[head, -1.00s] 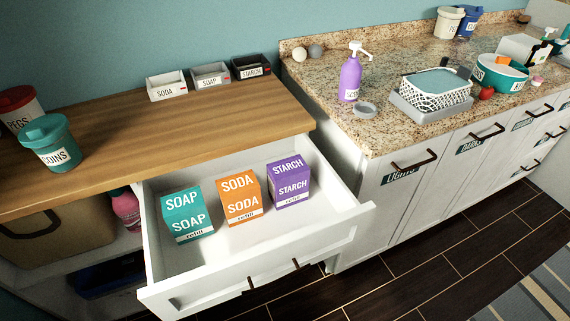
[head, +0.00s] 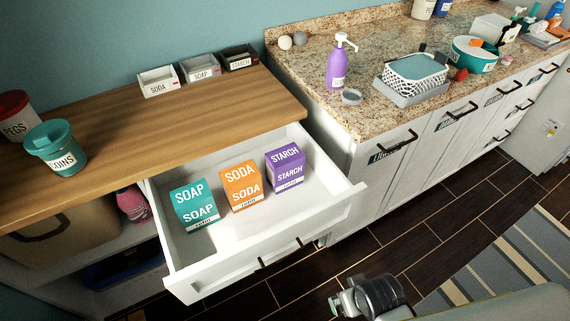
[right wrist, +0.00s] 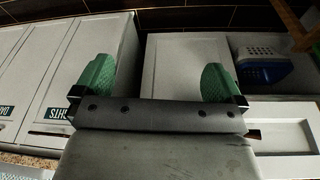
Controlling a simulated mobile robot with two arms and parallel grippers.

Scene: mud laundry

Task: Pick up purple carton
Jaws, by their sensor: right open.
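The purple carton (head: 285,167), labelled STARCH, stands upright in the open white drawer (head: 268,242), at the right end of a row of three cartons. It is beside the orange SODA carton (head: 241,187), which has the teal SOAP carton (head: 195,206) on its left. In the right wrist view my right gripper (right wrist: 157,76) is open, its green fingers wide apart with nothing between them. The purple carton cannot be made out in that view. Part of my right arm shows at the lower right of the head view, apart from the drawer. My left gripper is out of view.
The wooden top (head: 130,130) overhangs behind the drawer and holds small labelled trays and two canisters. The granite counter (head: 300,85) at the right carries a purple pump bottle (head: 341,65) and a white basket (head: 415,75). Free space lies inside the drawer around the cartons.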

